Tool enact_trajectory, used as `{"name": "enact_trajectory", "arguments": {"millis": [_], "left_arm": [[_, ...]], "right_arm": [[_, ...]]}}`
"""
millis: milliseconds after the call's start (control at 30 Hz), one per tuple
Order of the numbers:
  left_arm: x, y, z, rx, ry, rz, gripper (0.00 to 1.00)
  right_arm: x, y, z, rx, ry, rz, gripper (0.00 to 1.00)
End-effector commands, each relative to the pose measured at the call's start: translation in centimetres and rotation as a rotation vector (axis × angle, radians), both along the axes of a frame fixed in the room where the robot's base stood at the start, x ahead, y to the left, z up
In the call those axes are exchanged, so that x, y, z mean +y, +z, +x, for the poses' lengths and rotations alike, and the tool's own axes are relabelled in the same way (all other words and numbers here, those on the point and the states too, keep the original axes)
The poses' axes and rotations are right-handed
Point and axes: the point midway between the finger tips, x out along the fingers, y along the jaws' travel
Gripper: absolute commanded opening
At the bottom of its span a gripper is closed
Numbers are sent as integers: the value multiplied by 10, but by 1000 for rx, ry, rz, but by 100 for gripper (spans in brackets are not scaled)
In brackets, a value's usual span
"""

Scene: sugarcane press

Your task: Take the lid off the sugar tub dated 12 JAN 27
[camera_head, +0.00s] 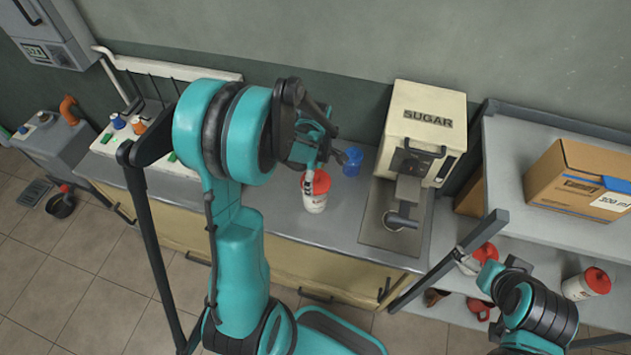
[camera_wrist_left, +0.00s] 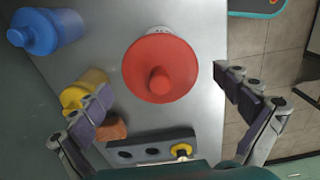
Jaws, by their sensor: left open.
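A white tub (camera_head: 314,200) with a red lid (camera_head: 318,182) stands upright on the metal counter. Its label is too small to read a date. In the left wrist view the round red lid (camera_wrist_left: 150,55) with its raised knob (camera_wrist_left: 160,80) is seen from above, with the lid on. My left gripper (camera_head: 308,153) is above and close to the tub. Its fingers (camera_wrist_left: 163,84) are spread wide either side of the lid's near part, apart from it, holding nothing. My right arm shows at the lower right, but its jaws cannot be made out.
A blue container (camera_head: 352,162) stands right of the tub, beside the SUGAR press (camera_head: 424,125). The left wrist view also shows a yellow container (camera_wrist_left: 84,88) near one finger. The shelf (camera_head: 540,222) at right holds a carton (camera_head: 575,175) and another red-lidded tub (camera_head: 586,284).

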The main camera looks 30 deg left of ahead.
Motion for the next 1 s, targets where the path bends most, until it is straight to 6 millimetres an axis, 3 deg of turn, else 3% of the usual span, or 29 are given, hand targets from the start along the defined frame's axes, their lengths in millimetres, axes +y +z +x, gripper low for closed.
{"name": "enact_trajectory", "arguments": {"millis": [67, 300, 467, 867, 933, 967, 1000], "left_arm": [[0, 0, 0, 0, 0, 0, 97], [0, 0, 0, 0, 0, 0, 34], [0, 0, 0, 0, 0, 0, 27], [-1, 0, -1, 1, -1, -1, 27], [-1, 4, -1, 1, -1, -1, 18], [-1, 6, -1, 1, -1, -1, 6], [0, 10, 0, 0, -1, -1, 0]], "right_arm": [[0, 0, 0, 0, 0, 0, 100], [0, 0, 0, 0, 0, 0, 100], [0, 0, 0, 0, 0, 0, 100], [0, 0, 0, 0, 0, 0, 100], [0, 1, 0, 0, 0, 0, 100], [0, 2, 0, 0, 0, 0, 100], [0, 3, 0, 0, 0, 0, 100]]}}
